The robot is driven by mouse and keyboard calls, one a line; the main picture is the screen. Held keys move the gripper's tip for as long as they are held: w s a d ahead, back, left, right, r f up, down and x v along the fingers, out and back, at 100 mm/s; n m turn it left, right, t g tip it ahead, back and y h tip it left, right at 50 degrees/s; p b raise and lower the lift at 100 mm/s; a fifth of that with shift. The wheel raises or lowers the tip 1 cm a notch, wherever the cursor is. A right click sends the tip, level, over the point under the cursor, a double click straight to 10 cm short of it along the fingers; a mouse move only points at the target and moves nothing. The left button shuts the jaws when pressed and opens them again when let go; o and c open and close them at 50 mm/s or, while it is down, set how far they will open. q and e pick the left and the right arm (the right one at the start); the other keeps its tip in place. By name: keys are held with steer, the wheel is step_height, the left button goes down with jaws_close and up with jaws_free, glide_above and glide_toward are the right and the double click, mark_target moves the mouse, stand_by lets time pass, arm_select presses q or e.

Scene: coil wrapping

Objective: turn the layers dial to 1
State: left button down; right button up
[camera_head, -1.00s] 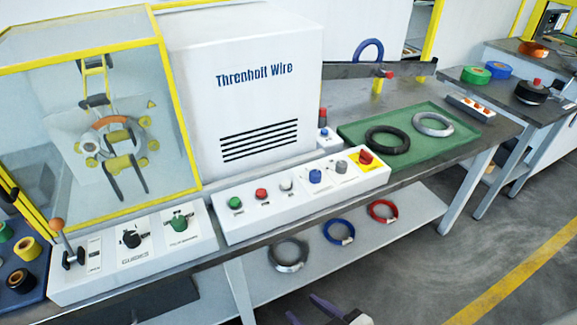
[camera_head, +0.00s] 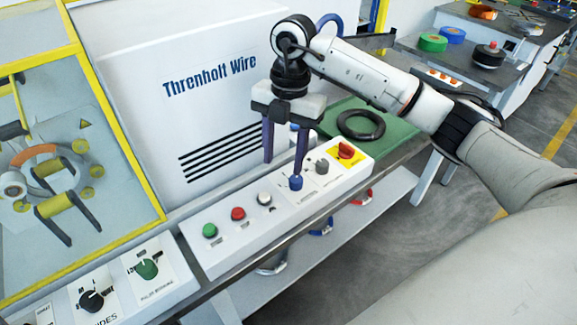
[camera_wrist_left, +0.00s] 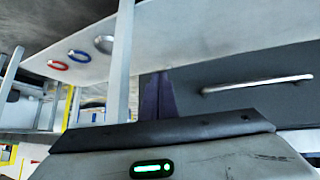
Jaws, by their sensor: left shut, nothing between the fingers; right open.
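The white control panel (camera_head: 225,255) carries a green button (camera_head: 210,230), a red button (camera_head: 238,214), a white knob (camera_head: 264,199), a blue knob (camera_head: 296,182) and a grey knob (camera_head: 322,167). The labels are too small to read, so I cannot tell which knob is the layers dial. My right gripper (camera_head: 283,169) is open and empty, fingers pointing down over the panel. Its right fingertip appears just above or at the blue knob; contact is unclear. My left gripper (camera_wrist_left: 158,100) shows only in the left wrist view, shut and empty.
A red switch on a yellow plate (camera_head: 346,152) sits at the panel's right end. A black dial (camera_head: 91,301) and green dial (camera_head: 147,268) are on another panel at left. A yellow-framed enclosure (camera_head: 110,130) and white cabinet (camera_head: 150,130) stand behind. A black coil (camera_head: 361,125) lies on the green tray.

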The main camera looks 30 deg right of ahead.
mark_target(296, 178)
steer(key=shift+m+h, duration=0.6)
steer(key=shift+h, duration=0.1)
steer(key=d+f, duration=0.1)
steer(key=f, duration=0.1)
steer(key=d+f, duration=0.1)
steer(key=f, duration=0.2)
steer(key=d+f+p, duration=0.1)
steer(key=f, duration=0.2)
steer(key=shift+w+d+f, duration=0.25)
steer(key=shift+d, duration=0.05)
steer(key=shift+c, duration=0.3)
steer(key=c, duration=1)
